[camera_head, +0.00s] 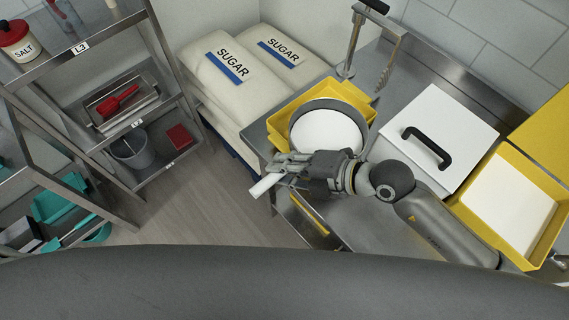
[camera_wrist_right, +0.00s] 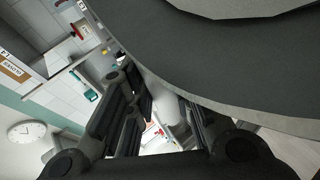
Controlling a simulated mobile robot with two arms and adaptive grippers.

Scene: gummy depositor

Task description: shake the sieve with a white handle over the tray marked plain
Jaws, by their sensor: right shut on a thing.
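The sieve (camera_head: 289,138) is a round grey drum with white inside. Its white handle (camera_head: 262,187) sticks out to the lower left past my right gripper (camera_head: 290,168), which is shut on the handle. The sieve is over a yellow tray (camera_head: 268,130); I cannot tell how high above it. No plain marking is readable on this tray. In the right wrist view the sieve's dark grey side (camera_wrist_right: 190,68) fills the top right, close to the gripper fingers (camera_wrist_right: 155,118). My left gripper is not in view.
A white lid with a black handle (camera_head: 455,115) lies on the steel counter, right of the sieve. Another yellow tray (camera_head: 545,246) with white filling stands at far right. A metal tap-like post (camera_head: 350,48) rises behind. Sugar sacks (camera_head: 210,88) and shelves (camera_head: 85,135) are left.

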